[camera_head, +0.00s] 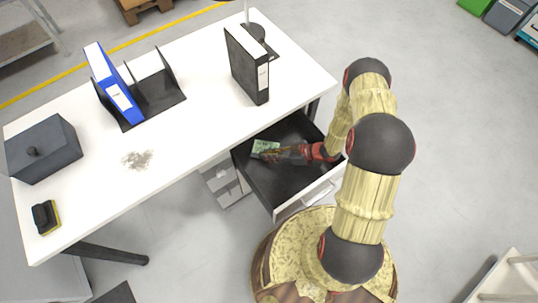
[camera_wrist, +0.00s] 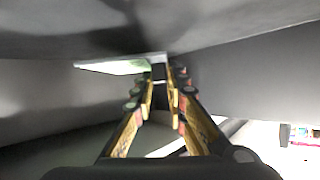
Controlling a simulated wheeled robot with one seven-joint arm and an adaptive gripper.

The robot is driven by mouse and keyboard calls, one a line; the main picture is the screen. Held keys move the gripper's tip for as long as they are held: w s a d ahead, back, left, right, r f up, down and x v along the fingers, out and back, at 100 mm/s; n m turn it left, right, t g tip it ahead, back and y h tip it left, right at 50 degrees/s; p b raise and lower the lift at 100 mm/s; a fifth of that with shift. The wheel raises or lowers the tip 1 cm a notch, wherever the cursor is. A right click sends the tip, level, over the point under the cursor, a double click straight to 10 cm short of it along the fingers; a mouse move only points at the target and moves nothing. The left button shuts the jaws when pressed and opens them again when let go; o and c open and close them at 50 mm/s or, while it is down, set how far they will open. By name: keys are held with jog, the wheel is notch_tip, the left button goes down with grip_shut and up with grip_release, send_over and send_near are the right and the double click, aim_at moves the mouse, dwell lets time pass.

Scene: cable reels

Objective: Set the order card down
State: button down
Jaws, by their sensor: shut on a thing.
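The order card (camera_head: 264,146) is a small pale green card with markings, inside the open desk drawer (camera_head: 259,188). My gripper (camera_head: 270,154) reaches into the drawer from the right and is shut on the card's near edge. In the wrist view the card (camera_wrist: 115,67) shows as a thin pale green sheet, seen nearly edge-on, at the fingertips of my gripper (camera_wrist: 159,72). Dark drawer walls surround the gripper there. I cannot tell whether the card touches the drawer floor.
The white desk (camera_head: 190,135) carries a black binder (camera_head: 247,65), a blue binder (camera_head: 113,82) in a black rack (camera_head: 155,97), a dark lidded box (camera_head: 42,150), a brush (camera_head: 45,216) and a grey dust pile (camera_head: 137,159). The drawer's sides and front lie close around my gripper.

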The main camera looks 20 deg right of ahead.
jog(key=shift+f, duration=0.4)
jog(key=shift+f+b, duration=0.15)
jog(key=shift+b, duration=0.25)
jog(key=c, duration=1.9)
grip_release()
jog(key=shift+o, duration=0.5)
